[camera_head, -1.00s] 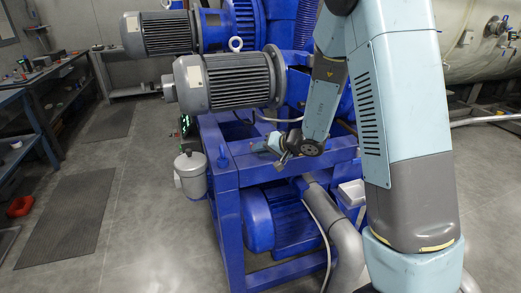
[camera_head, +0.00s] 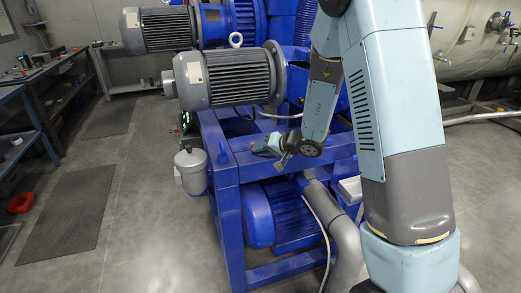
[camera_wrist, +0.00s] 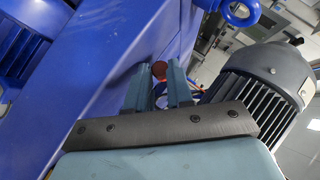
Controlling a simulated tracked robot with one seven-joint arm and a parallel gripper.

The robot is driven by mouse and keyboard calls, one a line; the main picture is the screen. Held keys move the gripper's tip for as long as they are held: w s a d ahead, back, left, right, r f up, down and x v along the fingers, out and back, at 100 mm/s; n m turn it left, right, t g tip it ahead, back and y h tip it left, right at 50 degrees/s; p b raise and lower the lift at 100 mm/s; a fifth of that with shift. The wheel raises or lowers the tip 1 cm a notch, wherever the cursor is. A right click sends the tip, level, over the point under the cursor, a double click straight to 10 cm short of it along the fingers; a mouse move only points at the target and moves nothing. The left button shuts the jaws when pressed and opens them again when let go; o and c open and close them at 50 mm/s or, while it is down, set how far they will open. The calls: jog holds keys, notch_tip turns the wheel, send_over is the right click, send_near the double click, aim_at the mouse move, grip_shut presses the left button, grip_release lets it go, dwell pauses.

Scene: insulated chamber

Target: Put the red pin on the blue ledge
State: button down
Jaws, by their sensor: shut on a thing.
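The red pin (camera_wrist: 159,70) shows in the wrist view as a dark red round end between my two fingers. My gripper (camera_wrist: 158,82) is shut on it; the rest of the pin is mostly hidden by the fingers. In the head view my gripper (camera_head: 266,147) is small and low over the blue machine frame, and the pin cannot be made out clearly there. The blue ledge (camera_head: 228,164) seems to be the flat top of this frame, close to my gripper. A broad blue surface (camera_wrist: 100,55) fills the left of the wrist view. I cannot tell whether the pin touches it.
A grey ribbed motor (camera_head: 225,79) overhangs the frame, close above my gripper; it also stands at the right of the wrist view (camera_wrist: 262,92). A grey canister (camera_head: 190,170) hangs at the frame's left corner. Open floor lies left, with dark mats (camera_head: 70,212).

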jog(key=c, duration=0.9)
grip_release()
jog(key=shift+d+f, duration=0.1)
jog(key=shift+d, duration=0.05)
jog(key=shift+s+d, duration=0.1)
